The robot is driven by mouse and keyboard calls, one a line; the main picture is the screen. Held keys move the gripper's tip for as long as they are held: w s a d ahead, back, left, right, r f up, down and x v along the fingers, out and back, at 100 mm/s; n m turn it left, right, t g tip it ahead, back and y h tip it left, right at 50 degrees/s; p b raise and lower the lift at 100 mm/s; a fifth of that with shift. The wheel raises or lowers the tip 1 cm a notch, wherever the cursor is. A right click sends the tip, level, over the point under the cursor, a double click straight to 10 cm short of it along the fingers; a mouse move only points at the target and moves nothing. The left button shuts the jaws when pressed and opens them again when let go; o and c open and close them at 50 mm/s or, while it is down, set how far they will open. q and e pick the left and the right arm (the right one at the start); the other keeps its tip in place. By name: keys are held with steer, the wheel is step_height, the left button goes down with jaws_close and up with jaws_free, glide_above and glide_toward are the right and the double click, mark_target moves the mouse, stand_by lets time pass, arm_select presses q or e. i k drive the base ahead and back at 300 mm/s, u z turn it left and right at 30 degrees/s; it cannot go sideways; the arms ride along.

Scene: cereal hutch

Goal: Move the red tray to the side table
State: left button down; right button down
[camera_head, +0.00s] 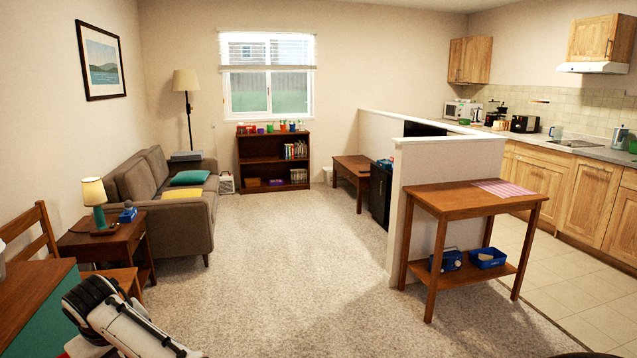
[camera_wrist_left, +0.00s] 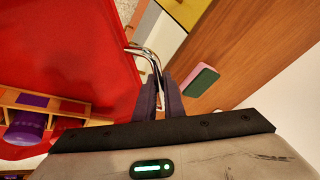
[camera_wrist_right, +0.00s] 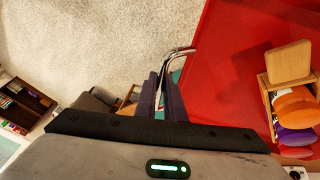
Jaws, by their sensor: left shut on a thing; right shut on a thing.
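The red tray (camera_wrist_left: 60,50) fills the left of the left wrist view, and it also shows at the right of the right wrist view (camera_wrist_right: 228,75). It has a metal loop handle at each end. My left gripper (camera_wrist_left: 163,92) is shut on one handle (camera_wrist_left: 148,58). My right gripper (camera_wrist_right: 164,85) is shut on the other handle (camera_wrist_right: 178,56). A wooden holder (camera_wrist_right: 290,62) with orange and purple things sits on the tray. The tray and both grippers are out of the head view. A small side table (camera_head: 117,238) with a lamp stands beside the sofa.
A wooden console table (camera_head: 450,200) with a pink cloth stands at right against a low white wall (camera_head: 440,165). A chair (camera_head: 40,235) and a teal-sided table (camera_head: 40,310) are at lower left. A sofa (camera_head: 195,225) stands behind. The middle carpet is clear.

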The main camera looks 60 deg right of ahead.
mark_target(455, 194)
steer(key=z, duration=3.1)
steer(key=i, duration=5.15)
steer(key=u, duration=0.65)
